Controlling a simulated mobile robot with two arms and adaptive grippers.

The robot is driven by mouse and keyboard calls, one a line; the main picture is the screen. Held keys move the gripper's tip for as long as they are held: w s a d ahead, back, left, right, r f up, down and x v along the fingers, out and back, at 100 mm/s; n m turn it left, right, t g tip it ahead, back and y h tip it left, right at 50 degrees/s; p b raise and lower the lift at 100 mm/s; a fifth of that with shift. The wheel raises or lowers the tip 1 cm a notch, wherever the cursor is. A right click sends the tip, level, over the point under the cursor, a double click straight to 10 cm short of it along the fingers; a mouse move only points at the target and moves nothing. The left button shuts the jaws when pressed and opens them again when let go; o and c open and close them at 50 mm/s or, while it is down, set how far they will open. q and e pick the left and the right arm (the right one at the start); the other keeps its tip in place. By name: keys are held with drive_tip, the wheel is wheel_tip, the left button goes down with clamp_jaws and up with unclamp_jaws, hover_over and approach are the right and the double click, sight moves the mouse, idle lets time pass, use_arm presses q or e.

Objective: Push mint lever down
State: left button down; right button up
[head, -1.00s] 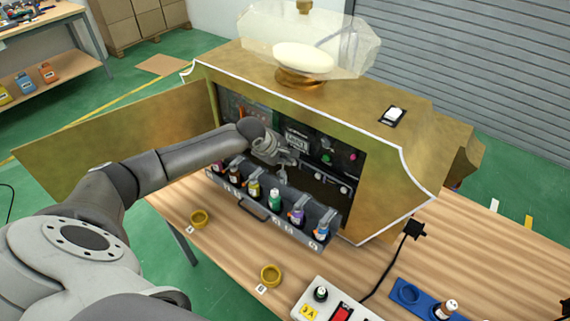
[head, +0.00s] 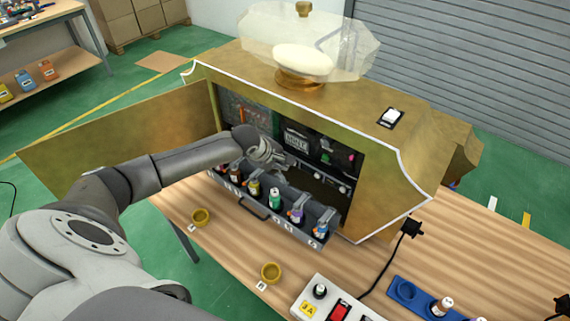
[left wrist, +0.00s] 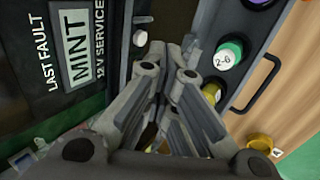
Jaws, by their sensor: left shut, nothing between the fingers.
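My left gripper (head: 287,162) reaches into the open front of the gold vending machine (head: 400,165), above the bottle drawer. It is shut and empty; its closed fingers (left wrist: 176,55) fill the middle of the left wrist view. A MINT display (head: 297,140) is on the inner panel behind it, also large in the left wrist view (left wrist: 75,45). Small pale knobs show on the inner rail (head: 343,189); one white knob (left wrist: 140,38) is left of the fingertips in the wrist view. I cannot tell which is the mint lever. My right gripper is not in view.
The drawer (head: 262,212) holds several bottles, including a green-capped one (head: 275,198). The machine's door (head: 120,130) stands open at left. Gold rings (head: 271,273), a switch box (head: 335,307) and a blue holder (head: 420,300) are on the table. Bare wood lies at right.

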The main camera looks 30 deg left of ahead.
sight(279, 174)
use_arm(q)
drive_tip(key=shift+s+p, duration=0.35)
drive_tip(key=shift+s, duration=0.15)
drive_tip(key=shift+s+f, duration=0.1)
drive_tip(key=shift+f, duration=0.05)
drive_tip(key=shift+s+a+f+p, duration=0.1)
drive_tip(key=shift+s+f+p, duration=0.25)
drive_tip(key=shift+s+p, duration=0.25)
drive_tip(key=shift+s, duration=0.1)
drive_tip(key=shift+f, duration=0.15)
